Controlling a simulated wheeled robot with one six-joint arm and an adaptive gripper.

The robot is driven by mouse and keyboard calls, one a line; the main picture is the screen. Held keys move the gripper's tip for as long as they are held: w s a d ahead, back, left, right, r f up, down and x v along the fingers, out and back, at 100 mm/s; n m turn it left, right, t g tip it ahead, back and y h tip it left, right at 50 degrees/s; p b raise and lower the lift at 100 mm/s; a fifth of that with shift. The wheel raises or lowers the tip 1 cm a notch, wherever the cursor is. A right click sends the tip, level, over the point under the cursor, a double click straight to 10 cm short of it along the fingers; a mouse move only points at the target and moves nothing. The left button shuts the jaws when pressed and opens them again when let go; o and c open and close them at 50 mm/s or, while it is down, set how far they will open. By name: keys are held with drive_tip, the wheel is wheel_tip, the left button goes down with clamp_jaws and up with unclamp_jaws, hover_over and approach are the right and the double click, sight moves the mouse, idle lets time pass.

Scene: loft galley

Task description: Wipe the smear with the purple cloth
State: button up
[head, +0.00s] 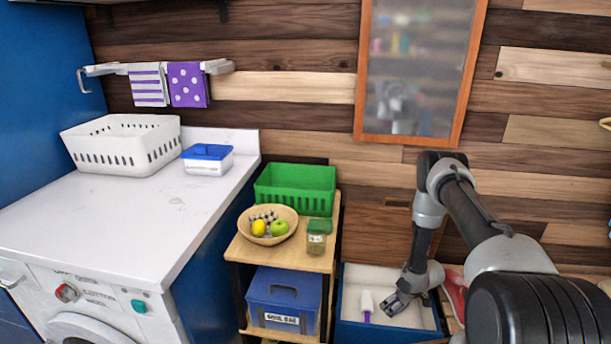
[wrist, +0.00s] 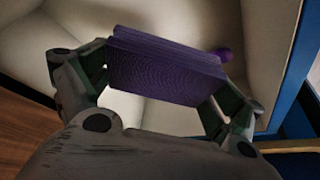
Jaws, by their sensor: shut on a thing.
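My gripper (head: 393,308) reaches down into the blue box with a pale inside. In the wrist view its two fingers (wrist: 165,85) are shut on the purple cloth (wrist: 168,68), a plain, thick, block-like folded piece with a ribbed surface. The cloth spans between the fingers, over the pale floor of the box. I cannot make out the cloth in the head view. No clear smear shows; the white worktop (head: 120,215) has only faint grey marks.
The blue box (head: 386,332) also holds a white object with a purple handle (head: 367,303), left of my gripper. A wooden shelf (head: 285,258) beside it bears a green basket (head: 295,187), fruit bowl and jar. Two patterned towels (head: 188,85) hang on the rail.

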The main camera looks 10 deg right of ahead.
drive_tip(key=w+a+r+m+h, duration=0.1)
drive_tip(key=w+a+r+m, duration=0.2)
drive_tip(key=r, duration=1.2)
drive_tip(key=w+a+r, duration=0.4)
drive_tip(key=a+r, duration=0.2)
drive_tip(key=r, duration=0.8)
drive_tip(key=s+a+r+m, duration=0.1)
drive_tip(key=s+a+r, duration=0.1)
drive_tip(key=r, duration=0.6)
drive_tip(key=s+a+r+m+h, duration=0.1)
drive_tip(key=s+r, duration=0.3)
drive_tip(key=r, duration=0.5)
drive_tip(key=shift+a+m+t, duration=0.3)
drive_tip(key=shift+a, duration=0.6)
